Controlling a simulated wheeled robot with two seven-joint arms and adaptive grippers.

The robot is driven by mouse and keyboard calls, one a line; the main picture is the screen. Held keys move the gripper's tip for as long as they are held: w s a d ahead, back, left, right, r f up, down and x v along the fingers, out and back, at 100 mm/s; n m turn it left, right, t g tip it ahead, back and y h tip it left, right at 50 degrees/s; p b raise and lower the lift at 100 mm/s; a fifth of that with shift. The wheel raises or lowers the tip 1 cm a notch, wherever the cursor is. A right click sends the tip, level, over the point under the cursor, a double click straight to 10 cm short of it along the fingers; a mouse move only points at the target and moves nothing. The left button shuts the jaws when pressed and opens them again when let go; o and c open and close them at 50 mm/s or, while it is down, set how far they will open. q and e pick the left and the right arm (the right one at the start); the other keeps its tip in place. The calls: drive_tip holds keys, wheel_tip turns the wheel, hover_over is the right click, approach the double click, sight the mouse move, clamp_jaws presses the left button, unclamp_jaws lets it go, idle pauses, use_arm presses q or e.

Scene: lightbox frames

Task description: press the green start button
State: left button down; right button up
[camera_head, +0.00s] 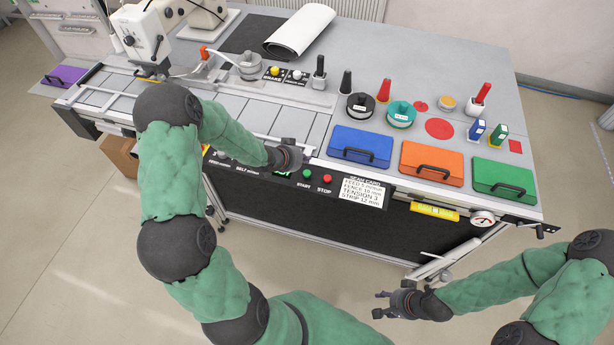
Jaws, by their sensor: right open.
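The green start button (307,173) is on the dark front panel of the workbench, above the label START. A red stop button (327,179) sits just right of it, above the label STOP. My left gripper (303,157) is just above and slightly left of the green button in the picture. A small gap shows between them, but I cannot tell their distance in depth. Its fingers are too small and dark to show whether they are open. My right gripper (378,305) is open and empty, low in front of the bench and away from the buttons.
A white settings card (361,191) is right of the buttons. Blue (360,146), orange (432,162) and green (504,178) handled lids line the bench's front edge. A sewing machine (145,38) stands at the back left. The floor before the bench is clear.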

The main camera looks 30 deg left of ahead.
sight(305, 174)
use_arm(q)
wheel_tip(305, 174, down, 4)
drive_tip(key=b, duration=0.3)
drive_tip(key=shift+f, duration=0.3)
drive_tip(key=shift+f, duration=0.1)
idle(1.0)
drive_tip(key=shift+f+b, duration=0.35)
drive_tip(key=shift+b, duration=0.05)
drive_tip(key=shift+f+b, duration=0.35)
drive_tip(key=shift+f, duration=0.1)
idle(0.7)
drive_tip(key=shift+r, duration=0.1)
drive_tip(key=shift+r+p, duration=0.8)
drive_tip(key=shift+p, duration=0.05)
drive_tip(key=shift+r, duration=0.1)
